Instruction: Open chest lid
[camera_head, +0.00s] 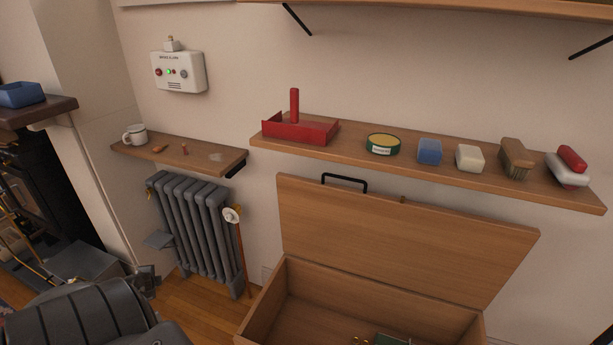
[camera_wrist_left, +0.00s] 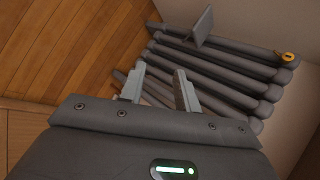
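The wooden chest (camera_head: 262,307) stands at the bottom centre in the head view, with its front cut off by the frame. Its lid (camera_head: 400,240) is raised and stands tilted up at the back, below the wall shelf. A black handle (camera_head: 345,182) is on the lid's upper edge. The chest's inside shows, with a small green object (camera_head: 391,340) at the bottom edge. My left gripper (camera_wrist_left: 158,86) has its fingers apart with nothing between them. It is left of the chest, near the radiator, and does not touch the lid. My right gripper is out of view.
The grey radiator (camera_head: 195,230) stands left of the chest and fills much of the left wrist view. A smaller shelf (camera_head: 190,155) holds a mug.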

